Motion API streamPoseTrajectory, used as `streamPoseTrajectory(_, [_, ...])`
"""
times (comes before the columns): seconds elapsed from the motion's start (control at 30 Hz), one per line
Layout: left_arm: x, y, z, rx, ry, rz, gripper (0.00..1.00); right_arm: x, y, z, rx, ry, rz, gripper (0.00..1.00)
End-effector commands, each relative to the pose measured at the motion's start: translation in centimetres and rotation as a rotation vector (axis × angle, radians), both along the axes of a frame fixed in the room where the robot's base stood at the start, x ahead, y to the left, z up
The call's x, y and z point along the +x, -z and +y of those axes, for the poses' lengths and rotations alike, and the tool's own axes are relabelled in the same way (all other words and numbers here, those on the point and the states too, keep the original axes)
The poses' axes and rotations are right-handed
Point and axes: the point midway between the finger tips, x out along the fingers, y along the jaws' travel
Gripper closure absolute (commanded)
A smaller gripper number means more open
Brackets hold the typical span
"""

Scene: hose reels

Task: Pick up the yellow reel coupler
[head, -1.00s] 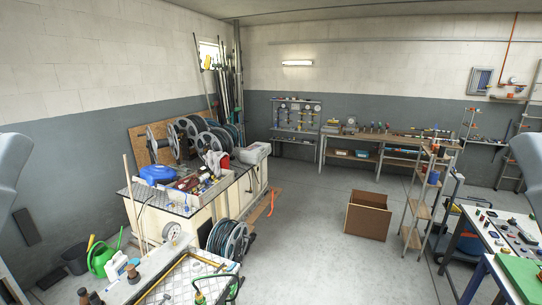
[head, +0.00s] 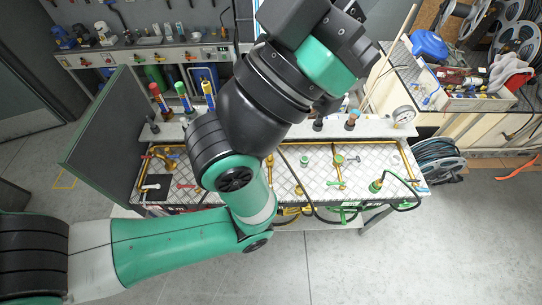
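I cannot tell for certain which thing is the yellow reel coupler. An upright yellow cylinder (head: 208,92) stands at the back of the metal-topped bench (head: 215,190), beside a green one (head: 183,95) and a red one (head: 157,97). Yellow brass-coloured fittings and pipe (head: 405,160) lie along the bench top, and a green-based fitting with a hose (head: 376,186) is at its right. My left arm crosses the middle of the view and hides part of the bench. Its gripper fingers do not show. My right gripper is not in view.
A dark upright panel (head: 110,135) stands at the bench's left end. A pressure gauge (head: 403,115) is at its back right. Hose reels (head: 515,40) and a blue case (head: 428,44) are at the right. A tool bench (head: 150,55) lines the back. The floor in front is clear.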

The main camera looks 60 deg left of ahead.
Motion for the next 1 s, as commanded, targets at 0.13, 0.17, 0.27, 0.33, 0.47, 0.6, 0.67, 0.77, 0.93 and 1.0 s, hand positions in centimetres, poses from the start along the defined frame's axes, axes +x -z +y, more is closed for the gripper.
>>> streamPoseTrajectory(0.13, [0.01, -0.01, 0.01, 0.0, 0.0, 0.0, 1.0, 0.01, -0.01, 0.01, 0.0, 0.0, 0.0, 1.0])
streamPoseTrajectory(0.17, [0.01, -0.01, 0.01, 0.0, 0.0, 0.0, 1.0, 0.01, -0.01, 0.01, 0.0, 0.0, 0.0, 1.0])
streamPoseTrajectory(0.27, [0.01, -0.01, 0.01, 0.0, 0.0, 0.0, 1.0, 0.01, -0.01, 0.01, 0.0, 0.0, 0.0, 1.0])
streamPoseTrajectory(0.33, [0.01, -0.01, 0.01, 0.0, 0.0, 0.0, 1.0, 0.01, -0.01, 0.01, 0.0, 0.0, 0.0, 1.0])
streamPoseTrajectory(0.47, [0.0, -0.01, 0.01, 0.0, 0.0, 0.0, 0.89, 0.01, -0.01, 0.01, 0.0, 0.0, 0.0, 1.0])
streamPoseTrajectory(0.6, [0.01, -0.01, 0.01, 0.0, 0.0, 0.0, 0.64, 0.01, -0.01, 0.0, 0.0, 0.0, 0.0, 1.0])
streamPoseTrajectory(0.67, [0.01, -0.01, 0.01, 0.0, 0.0, 0.0, 0.53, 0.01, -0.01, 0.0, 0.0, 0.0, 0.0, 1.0])
streamPoseTrajectory(0.77, [-0.01, -0.01, 0.01, 0.0, 0.0, 0.0, 0.48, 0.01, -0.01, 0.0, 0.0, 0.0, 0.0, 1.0])
streamPoseTrajectory(0.93, [0.0, 0.0, 0.01, 0.0, 0.0, 0.0, 0.48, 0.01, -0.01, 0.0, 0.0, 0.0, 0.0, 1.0])
streamPoseTrajectory(1.0, [-0.01, -0.01, 0.01, -0.01, 0.011, 0.001, 0.48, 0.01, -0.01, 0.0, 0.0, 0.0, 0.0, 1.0])
